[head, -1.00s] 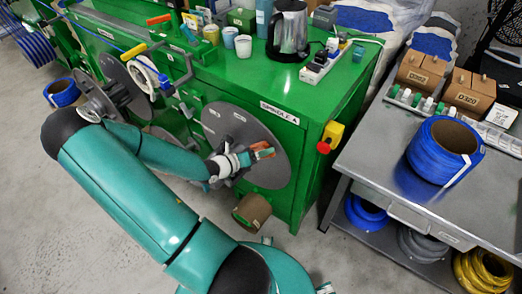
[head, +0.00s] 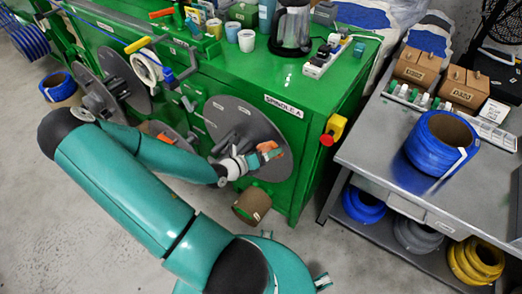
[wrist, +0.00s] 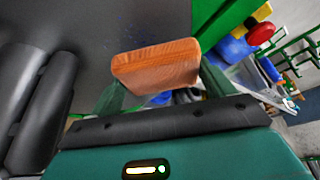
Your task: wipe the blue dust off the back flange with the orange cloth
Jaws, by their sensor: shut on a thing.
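The grey round flange (head: 252,122) stands upright against the green cabinet at the sign "SPINDLE A". In the wrist view, its dark grey face (wrist: 135,22) fills the upper left and carries faint blue dust specks. My gripper (head: 262,156) is at the lower right part of the flange, in front of its face. It is shut on the orange cloth (wrist: 157,66), which looks like a folded pad between the fingers. The cloth also shows in the head view (head: 269,147). I cannot tell whether the cloth touches the flange.
Dark bars (wrist: 42,100) stand out from the flange at left in the wrist view. A red and yellow stop button (head: 331,131) is on the cabinet's corner. A cardboard spool (head: 252,205) lies below. A grey table (head: 365,150) with a blue cable coil (head: 440,147) stands right.

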